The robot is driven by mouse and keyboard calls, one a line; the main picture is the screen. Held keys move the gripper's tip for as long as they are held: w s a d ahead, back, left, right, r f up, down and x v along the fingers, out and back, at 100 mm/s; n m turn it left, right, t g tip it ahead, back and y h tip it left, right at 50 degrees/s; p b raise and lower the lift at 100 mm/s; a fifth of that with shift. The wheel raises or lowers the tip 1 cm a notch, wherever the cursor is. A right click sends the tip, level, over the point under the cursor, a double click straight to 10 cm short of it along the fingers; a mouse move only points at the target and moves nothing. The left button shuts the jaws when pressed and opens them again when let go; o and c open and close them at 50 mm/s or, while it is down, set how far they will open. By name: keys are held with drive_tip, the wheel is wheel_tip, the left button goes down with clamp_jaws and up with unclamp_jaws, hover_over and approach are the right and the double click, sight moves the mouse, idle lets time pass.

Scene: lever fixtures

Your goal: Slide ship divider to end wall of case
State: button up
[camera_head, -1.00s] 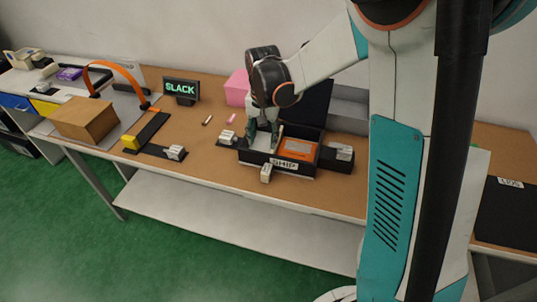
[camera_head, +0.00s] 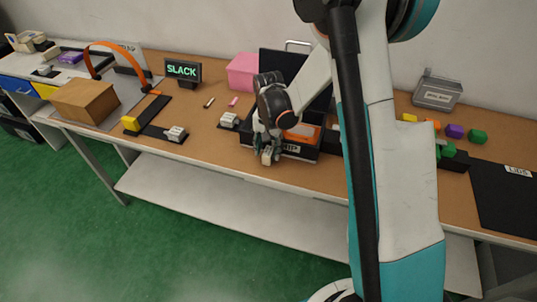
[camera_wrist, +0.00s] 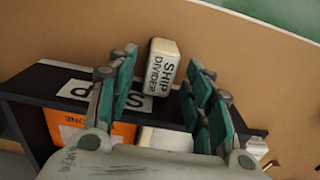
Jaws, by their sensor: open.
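The black case with the SHIP label (camera_head: 305,156) stands near the table's front edge, its lid raised behind. In the wrist view its front wall (camera_wrist: 45,82) runs across the picture. A pale block marked SHIP DIVIDER (camera_wrist: 160,74) is at the outer front side of the case. My gripper (camera_wrist: 161,64) is open, with its fingers on either side of this block; contact cannot be told. In the head view my gripper (camera_head: 268,154) is at the case's front and hides part of the case and block. The divider's inner part is not clear.
An orange panel (camera_wrist: 100,133) lies inside the case. A pink box (camera_head: 243,72) stands behind it and a pale block (camera_head: 229,120) to its left. A SLACK sign (camera_head: 183,71) stands at the back. Colored blocks (camera_head: 455,131) are at the right.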

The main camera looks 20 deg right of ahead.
drive_tip(key=shift+f, duration=0.95)
clamp_jaws()
drive_tip(key=w+a, duration=0.4)
drive_tip(key=a, duration=0.1)
drive_tip(key=w+a, duration=0.2)
drive_tip(key=a, duration=0.1)
drive_tip(key=shift+w+a+r+b, duration=0.1)
drive_tip(key=shift+a+b, duration=0.1)
drive_tip(key=shift+b, duration=0.2)
unclamp_jaws()
drive_tip(key=shift+a, duration=0.15)
wheel_tip(320, 180, up, 12)
